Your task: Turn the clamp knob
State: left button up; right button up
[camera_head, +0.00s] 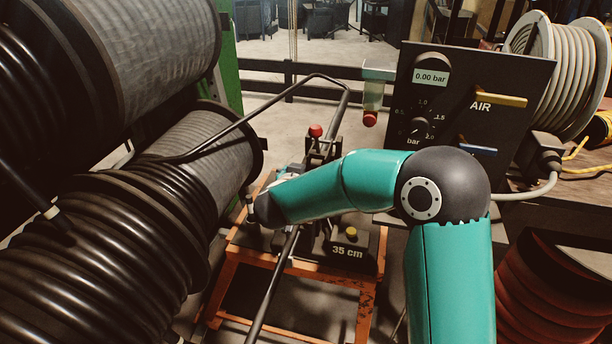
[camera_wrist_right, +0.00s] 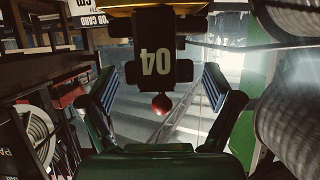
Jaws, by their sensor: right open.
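A red ball knob (camera_head: 316,131) stands up on the dark clamp block of the bench machine in the head view. It also shows in the right wrist view as a red ball (camera_wrist_right: 162,104), under a black block with a number (camera_wrist_right: 158,62) that appears upside down. My right gripper (camera_wrist_right: 158,80) is open there, with its two fingers on either side of the knob and block and gaps on both sides. Nothing is in its grasp. In the head view my teal right arm reaches over the machine and its fingers are mostly hidden. My left gripper is not in view.
Large black hose reels (camera_head: 110,240) fill the left side. A dark air panel (camera_head: 475,115) with a gauge, dial and levers stands at the right. A long bent bar (camera_head: 240,122) crosses above the machine. The orange stand (camera_head: 222,290) carries a "35 cm" block (camera_head: 347,252) with a yellow button.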

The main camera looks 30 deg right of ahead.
jog(key=shift+w+d, duration=0.1)
jog(key=shift+c, duration=0.3)
jog(key=c, duration=1.1)
jog(key=shift+r+m+g+h+p, duration=0.15)
jog(key=shift+m+g+h+p, duration=0.2)
jog(key=shift+p, duration=0.6)
jog(key=m+g+h+p, duration=0.1)
jog(key=m+g+p, duration=0.2)
jog(key=p, duration=0.2)
jog(key=m+g+h+p, duration=0.1)
jog(key=m+g+p, duration=0.2)
jog(key=g+p, duration=0.1)
jog(key=shift+m+h+p, duration=0.25)
jog(key=shift+p, duration=0.15)
jog(key=shift+m+g+p, duration=0.3)
jog(key=shift+m+g, duration=0.1)
jog(key=shift+g, duration=0.05)
jog(key=shift+f+m+g, duration=0.2)
jog(key=shift+m+g, duration=0.6)
jog(key=shift+g, duration=0.1)
jog(key=shift+m+g, duration=1.1)
jog(key=shift+g, duration=0.2)
jog(key=shift+y, duration=0.4)
jog(key=shift+m+g, duration=0.4)
jog(key=shift+m, duration=0.1)
